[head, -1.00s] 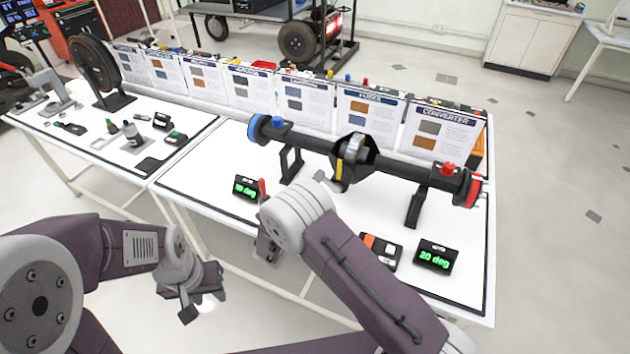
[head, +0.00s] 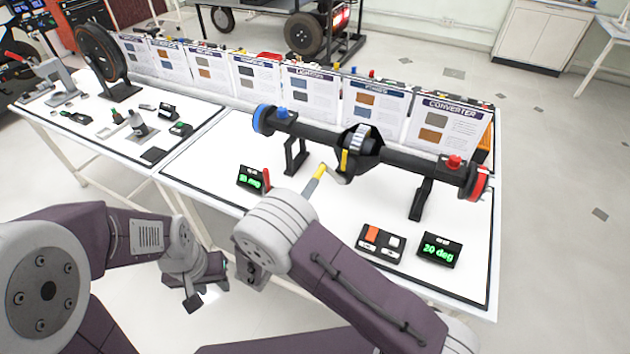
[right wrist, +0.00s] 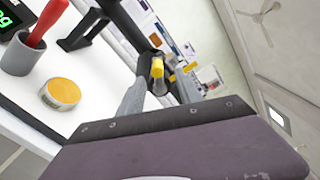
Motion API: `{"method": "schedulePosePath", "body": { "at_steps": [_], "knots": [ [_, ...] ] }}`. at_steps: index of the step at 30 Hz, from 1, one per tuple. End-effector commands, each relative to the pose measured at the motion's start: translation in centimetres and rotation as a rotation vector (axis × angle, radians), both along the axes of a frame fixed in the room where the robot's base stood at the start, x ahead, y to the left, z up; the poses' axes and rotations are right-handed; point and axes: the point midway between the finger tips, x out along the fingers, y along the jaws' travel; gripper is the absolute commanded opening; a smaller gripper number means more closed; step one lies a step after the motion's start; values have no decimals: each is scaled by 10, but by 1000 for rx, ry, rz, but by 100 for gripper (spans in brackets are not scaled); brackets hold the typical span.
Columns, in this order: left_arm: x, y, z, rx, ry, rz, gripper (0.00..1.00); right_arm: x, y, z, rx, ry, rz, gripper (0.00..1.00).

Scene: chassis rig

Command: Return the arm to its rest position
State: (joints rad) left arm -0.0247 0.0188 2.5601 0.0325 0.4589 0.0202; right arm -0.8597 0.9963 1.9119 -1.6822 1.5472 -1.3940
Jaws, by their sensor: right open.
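In the right wrist view my right gripper (right wrist: 160,85) is open. A yellow crank handle (right wrist: 157,68) shows between the fingers; I cannot tell how far beyond them it lies.
The white table (head: 340,225) carries the axle on black stands. Green displays (head: 439,249) (head: 252,179) and a switch box (head: 380,241) stand near its front. A grey cup (right wrist: 22,55) holds a red-handled tool (right wrist: 48,20) beside a yellow-topped disc (right wrist: 62,93). Cards line the back.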

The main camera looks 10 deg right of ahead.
Motion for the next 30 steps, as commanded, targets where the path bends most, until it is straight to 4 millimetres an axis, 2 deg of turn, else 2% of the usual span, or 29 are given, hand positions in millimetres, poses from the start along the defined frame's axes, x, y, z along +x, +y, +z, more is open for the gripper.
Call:
{"method": "schedulePosePath", "body": {
  "at_steps": [4, 17, 20, 21, 23, 24, 26, 27, 29, 30],
  "knots": [
    [0, 0, -1, 0, 0, 0, 36, -7, 4, 0, 1, -1, 0, 41],
    [0, 0, 0, 0, 0, 0, 36, -6, 3, 0, 5, 0, -5, 41],
    [0, 0, 0, 0, 0, 0, 36, -12, -24, -1, 92, 2, -95, 41],
    [0, 0, 1, 0, 0, 0, 36, -18, -47, -2, 173, -2, -178, 41],
    [0, 0, 2, 0, 0, 0, 36, -39, -90, -7, 351, -26, -362, 41],
    [0, 0, 2, 0, 0, 0, 36, -61, -120, -13, 500, -66, -521, 41],
    [0, 0, 3, 0, 0, 0, 36, -104, -156, -25, 757, -177, -803, 41],
    [0, 0, 4, 0, 0, 0, 36, -138, -170, -34, 945, -297, -1026, 41],
    [0, 0, 5, 0, 0, 0, 36, -183, -171, -46, 1217, -541, -1367, 41],
    [0, 0, 5, 0, 0, 0, 36, -203, -162, -51, 1370, -731, -1577, 41]
  ]
}}
